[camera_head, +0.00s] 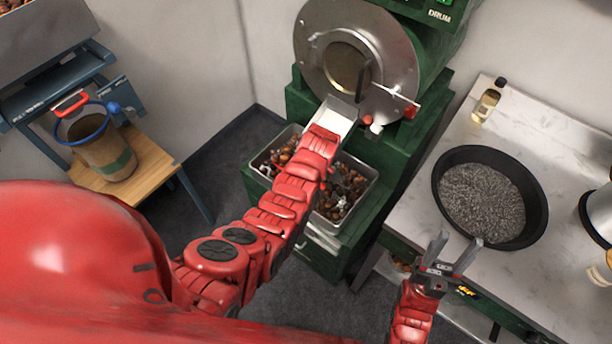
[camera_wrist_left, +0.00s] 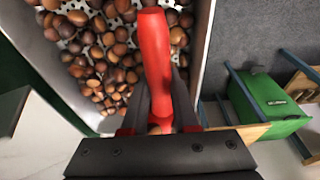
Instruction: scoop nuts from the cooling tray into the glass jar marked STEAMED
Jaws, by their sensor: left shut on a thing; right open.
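The cooling tray (camera_head: 373,172) is a metal pan of brown nuts under the drum roaster, partly hidden by my left arm. The left wrist view shows its wall (camera_wrist_left: 203,45) and nuts on a perforated floor. My right gripper (camera_head: 455,250) is open and empty, at the front edge of the steel counter. I cannot make out a glass jar marked STEAMED.
A wide black pan (camera_head: 545,205) of grey grains sits on the steel counter (camera_head: 420,208), with a small bottle (camera_head: 487,105) behind it. The green roaster (camera_head: 440,65) stands behind the tray. A blue-rimmed container (camera_head: 108,157) stands on a wooden stand at left.

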